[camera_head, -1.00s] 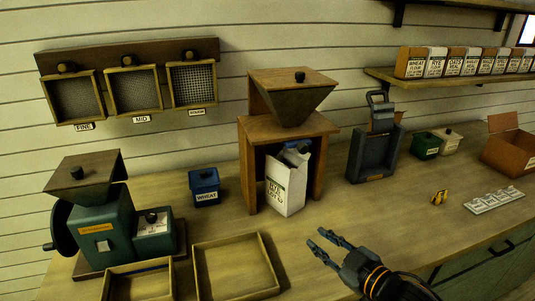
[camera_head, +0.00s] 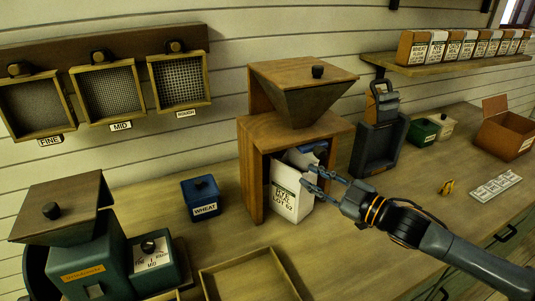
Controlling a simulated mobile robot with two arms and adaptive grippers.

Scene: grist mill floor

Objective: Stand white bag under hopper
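The white bag (camera_head: 286,197), with dark printed lettering, is inside the wooden stand under the hopper (camera_head: 303,99). The bag leans to one side, and its top looks open. My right gripper (camera_head: 315,180) reaches in from the right, at the bag's right edge. Its two fingers are apart, and they hide part of that edge. I cannot tell whether they touch the bag. My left gripper is not in view.
A blue wheat box (camera_head: 201,198) and a green mill (camera_head: 85,262) stand on the left. An empty wooden tray (camera_head: 207,284) lies in front. A dark frame device (camera_head: 375,146) is right of the stand. Bare counter lies in front of my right arm.

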